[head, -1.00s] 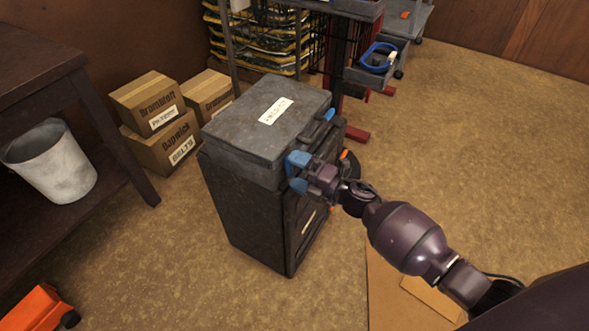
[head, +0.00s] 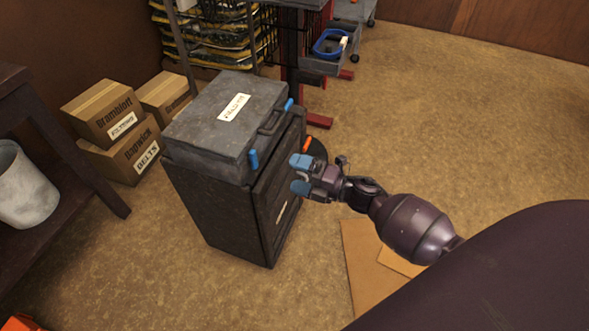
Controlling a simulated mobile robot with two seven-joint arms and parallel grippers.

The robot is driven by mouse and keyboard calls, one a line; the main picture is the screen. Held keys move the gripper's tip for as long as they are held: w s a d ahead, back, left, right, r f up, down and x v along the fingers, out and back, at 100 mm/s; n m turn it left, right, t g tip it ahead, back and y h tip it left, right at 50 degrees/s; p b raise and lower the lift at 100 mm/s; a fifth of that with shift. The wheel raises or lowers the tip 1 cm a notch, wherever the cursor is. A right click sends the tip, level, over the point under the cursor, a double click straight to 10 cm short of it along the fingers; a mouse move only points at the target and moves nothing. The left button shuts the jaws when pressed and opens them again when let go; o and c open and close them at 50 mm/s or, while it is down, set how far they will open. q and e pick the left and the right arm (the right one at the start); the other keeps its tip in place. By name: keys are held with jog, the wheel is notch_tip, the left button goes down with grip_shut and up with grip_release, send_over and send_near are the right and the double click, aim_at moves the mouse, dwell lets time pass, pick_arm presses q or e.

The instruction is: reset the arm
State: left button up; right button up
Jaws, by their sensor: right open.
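My right gripper (head: 301,174) has blue fingertips and is open and empty. It hangs in the middle of the head view, to the right of a grey case (head: 195,128) and apart from it in the picture. My right arm (head: 412,228) reaches in from the lower right. The case has a white label, a handle and blue latches, and it sits on a dark cabinet (head: 207,206). My left gripper does not show.
Labelled cardboard boxes (head: 103,108) are stacked left of the cabinet. A dark table (head: 60,150) with a white bucket (head: 22,188) stands at the left edge. Flat cardboard (head: 358,268) lies on the floor under my arm. A rack stands behind; the floor at the upper right is clear.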

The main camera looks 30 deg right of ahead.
pick_arm(q)
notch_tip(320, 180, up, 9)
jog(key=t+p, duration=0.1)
jog(key=p, duration=0.9)
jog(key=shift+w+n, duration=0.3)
pick_arm(e)
jog(key=s+r+m+g+h, duration=0.1)
jog(key=s+m+h, duration=0.4)
jog(key=s+m, duration=0.7)
jog(key=s+r+m+g+h, duration=0.2)
jog(key=s+m+h, duration=0.4)
jog(key=s+m, duration=0.6)
jog(key=s, duration=0.5)
jog(key=shift+d+r+m, duration=0.35)
jog(key=shift+d+m, duration=0.05)
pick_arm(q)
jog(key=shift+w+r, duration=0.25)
